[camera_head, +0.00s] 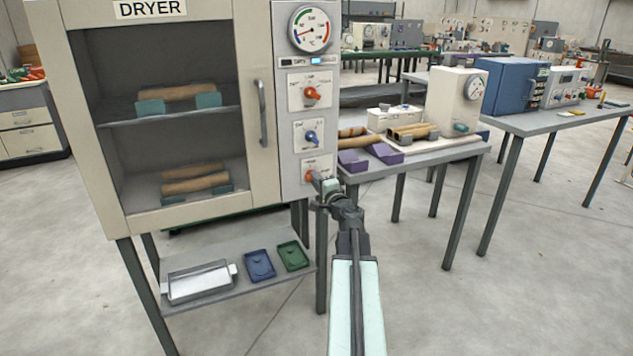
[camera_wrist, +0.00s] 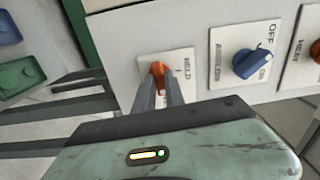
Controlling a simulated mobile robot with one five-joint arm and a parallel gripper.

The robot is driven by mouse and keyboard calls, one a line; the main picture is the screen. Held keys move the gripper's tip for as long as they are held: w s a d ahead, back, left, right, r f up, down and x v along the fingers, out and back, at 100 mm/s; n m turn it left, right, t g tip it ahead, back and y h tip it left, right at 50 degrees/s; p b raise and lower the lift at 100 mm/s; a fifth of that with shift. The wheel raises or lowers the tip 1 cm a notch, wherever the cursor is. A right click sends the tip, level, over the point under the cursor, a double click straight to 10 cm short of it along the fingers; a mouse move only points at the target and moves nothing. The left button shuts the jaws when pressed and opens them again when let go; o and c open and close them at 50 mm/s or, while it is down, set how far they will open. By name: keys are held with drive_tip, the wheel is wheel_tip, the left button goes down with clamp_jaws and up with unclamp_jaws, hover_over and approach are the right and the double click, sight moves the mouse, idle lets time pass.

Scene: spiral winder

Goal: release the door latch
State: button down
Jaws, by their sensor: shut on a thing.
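The dryer (camera_head: 288,215) stands at the left with its windowed door (camera_head: 265,60) shut and a grey bar handle (camera_head: 262,112) on the door's right side. The latch knob (camera_head: 309,176) is the lowest orange knob on the control panel. In the wrist view the orange knob (camera_wrist: 157,70) sits on a white plate that appears to read "HELD". My gripper (camera_head: 322,182) reaches the panel from the front, and its two fingers (camera_wrist: 158,90) are shut on this knob. The fingers hide part of the knob, and its exact setting is unclear.
Above are a blue airflow knob (camera_head: 310,137), an orange-red heat knob (camera_head: 311,94) and a dial (camera_head: 310,27). A shelf below (camera_head: 230,290) holds a metal tray (camera_head: 198,283) and blue and green trays. A table (camera_head: 420,155) with purple blocks stands close on the right.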

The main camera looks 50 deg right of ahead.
drive_tip(key=shift+m, duration=0.4)
drive_tip(key=c, duration=1.4)
unclamp_jaws()
